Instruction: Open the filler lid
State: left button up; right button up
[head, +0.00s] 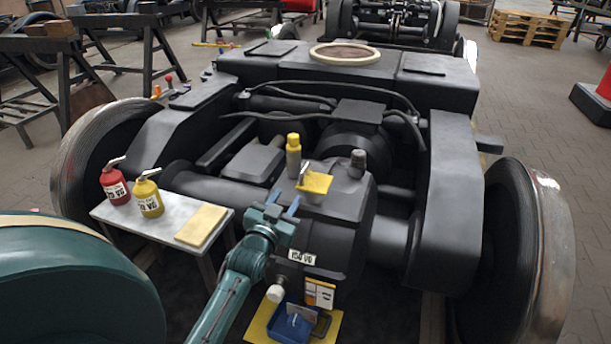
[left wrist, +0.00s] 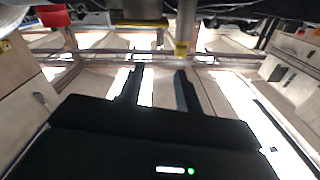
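A small yellow plate (head: 315,182), which looks like the filler lid, sits on top of the dark gearbox housing (head: 335,240), with a small grey piece at its upper left. It appears to lie shut, but the small size makes this uncertain. My left gripper (head: 286,199) is just to the left of it and slightly nearer the camera, apart from it as far as I can see. Its two fingers are spread with nothing between them, as the left wrist view (left wrist: 160,70) also shows. My right gripper is out of view.
A yellow-capped post (head: 293,155) and a dark knob (head: 358,163) stand close by on the gearbox. A side table (head: 165,222) holds a red can (head: 115,185), a yellow can (head: 148,197) and a yellow cloth (head: 202,224). A blue tray (head: 290,325) lies below the gearbox.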

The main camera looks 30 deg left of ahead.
aim_at(301, 175)
pick_arm(q)
jog(key=b+x, duration=0.3)
jog(key=x, duration=0.7)
jog(key=shift+w, duration=0.4)
jog(key=shift+w+a+b, duration=0.1)
jog(key=shift+w+b, duration=0.2)
jog(key=shift+w, duration=0.15)
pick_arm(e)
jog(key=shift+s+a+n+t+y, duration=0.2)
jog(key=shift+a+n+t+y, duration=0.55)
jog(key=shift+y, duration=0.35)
pick_arm(q)
grip_shut()
